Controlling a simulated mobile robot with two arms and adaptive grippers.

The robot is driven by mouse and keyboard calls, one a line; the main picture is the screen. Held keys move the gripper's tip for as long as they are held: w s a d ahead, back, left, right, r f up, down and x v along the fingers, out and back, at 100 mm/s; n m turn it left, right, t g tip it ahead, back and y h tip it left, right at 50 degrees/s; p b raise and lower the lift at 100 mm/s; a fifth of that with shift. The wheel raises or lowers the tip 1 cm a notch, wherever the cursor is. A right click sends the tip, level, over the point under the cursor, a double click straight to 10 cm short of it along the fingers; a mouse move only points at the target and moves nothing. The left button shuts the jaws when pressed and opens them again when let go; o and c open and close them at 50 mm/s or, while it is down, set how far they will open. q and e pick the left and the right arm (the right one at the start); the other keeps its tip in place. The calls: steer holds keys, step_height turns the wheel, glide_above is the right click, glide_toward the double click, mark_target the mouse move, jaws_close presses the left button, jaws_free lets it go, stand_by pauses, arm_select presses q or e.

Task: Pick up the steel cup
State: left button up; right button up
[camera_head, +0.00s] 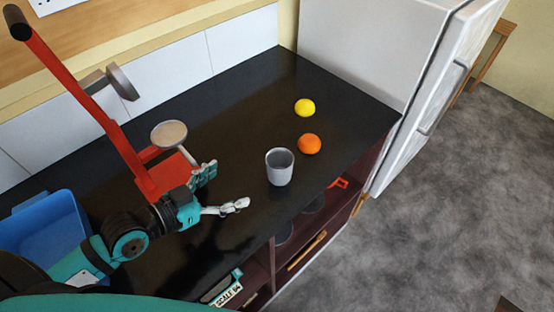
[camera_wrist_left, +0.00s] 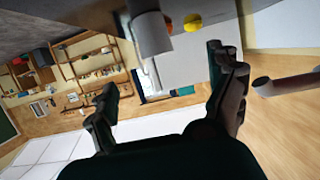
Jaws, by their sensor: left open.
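The steel cup (camera_head: 279,170) is a grey, open-topped tumbler. It stands upright on the black counter (camera_head: 240,110), near its front edge. In the left wrist view a pale grey cylinder, which looks like the cup (camera_wrist_left: 152,33), shows at the top between the fingers. My left gripper (camera_head: 225,188) is to the left of the cup with its fingers spread and pointing toward it. It is open and empty, with a gap between its fingertips and the cup. In the left wrist view the open fingers (camera_wrist_left: 162,70) show on both sides. My right gripper is not in view.
An orange (camera_head: 309,144) and a yellow fruit (camera_head: 305,107) lie just behind the cup. A red stand (camera_head: 165,172) with a round grey plate (camera_head: 169,134) is close behind my left gripper. A blue bin (camera_head: 45,225) is at left. A white fridge (camera_head: 365,50) borders the counter's right end.

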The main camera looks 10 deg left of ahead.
mark_target(289, 156)
arm_select(q)
steer(key=x, duration=0.3)
steer(key=p+x, duration=0.1)
steer(key=shift+w+d+r, duration=0.2)
steer(key=shift+w+d, duration=0.1)
steer(key=shift+d, duration=0.1)
steer(key=p+x, duration=0.1)
steer(key=x, duration=0.4)
steer(key=shift+a+f, duration=0.1)
steer(key=shift+w+f, duration=0.15)
steer(key=shift+w, duration=0.05)
steer(key=shift+w+d+f, duration=0.1)
steer(key=shift+w+d, duration=0.05)
steer(key=shift+d, duration=0.15)
steer(key=shift+w+d+p, duration=0.2)
steer(key=shift+d+p, duration=0.05)
steer(key=shift+p, duration=0.2)
steer(key=x, duration=0.1)
steer(key=p+x, duration=0.1)
steer(key=x, duration=0.2)
steer(key=shift+d+r+p, duration=0.3)
steer(key=shift+d+p, duration=0.05)
steer(key=shift+d, duration=0.05)
steer(key=shift+w+d+f, duration=0.1)
steer(key=shift+w, duration=0.05)
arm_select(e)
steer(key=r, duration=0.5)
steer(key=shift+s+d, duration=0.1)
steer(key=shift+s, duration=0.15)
